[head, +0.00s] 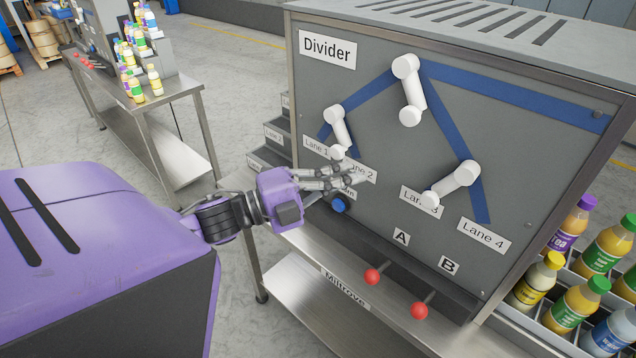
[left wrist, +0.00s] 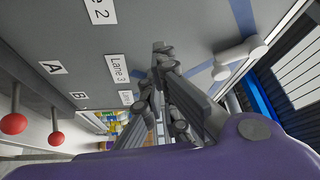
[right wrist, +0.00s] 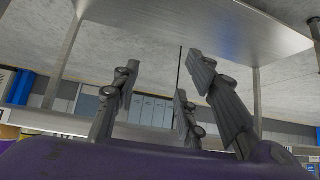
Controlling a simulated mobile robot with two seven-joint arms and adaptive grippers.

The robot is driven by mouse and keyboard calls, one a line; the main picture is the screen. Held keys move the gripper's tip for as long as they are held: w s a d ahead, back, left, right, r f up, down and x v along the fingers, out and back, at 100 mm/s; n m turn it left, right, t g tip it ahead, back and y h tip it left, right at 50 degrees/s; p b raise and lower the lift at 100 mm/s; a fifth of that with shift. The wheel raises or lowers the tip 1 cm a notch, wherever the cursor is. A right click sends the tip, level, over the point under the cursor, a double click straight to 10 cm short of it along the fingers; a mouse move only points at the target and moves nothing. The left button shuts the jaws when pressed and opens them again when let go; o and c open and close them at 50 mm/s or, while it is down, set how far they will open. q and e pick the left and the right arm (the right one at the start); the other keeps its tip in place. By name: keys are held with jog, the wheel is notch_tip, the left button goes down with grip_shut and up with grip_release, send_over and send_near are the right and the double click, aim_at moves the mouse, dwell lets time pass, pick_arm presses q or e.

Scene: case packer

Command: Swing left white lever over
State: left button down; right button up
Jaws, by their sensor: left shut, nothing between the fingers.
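The left white lever (head: 338,130) is on the grey Divider panel, above the Lane 1 and Lane 2 labels. Its upper end lies on the blue stripe and its free end points down, slightly to the right. My left gripper (head: 364,172) is shut and empty in front of the Lane 2 label, just below and right of that free end. I cannot tell whether they touch. The left wrist view shows the shut fingers (left wrist: 162,52) and a white lever (left wrist: 240,57) beyond them. My right gripper (right wrist: 165,78) is open and empty in the right wrist view.
A top white lever (head: 409,90) and a right white lever (head: 451,184) share the panel. A blue button (head: 340,204) is below my left fingers. Red-knobbed levers A (head: 373,277) and B (head: 419,310) stick out lower down. Bottles (head: 567,300) stand at right.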

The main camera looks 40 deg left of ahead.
pick_arm(q)
jog(key=w+a, duration=0.2)
jog(key=shift+w+a+f+p, duration=0.35)
jog(key=shift+f, duration=0.05)
dwell(0.3)
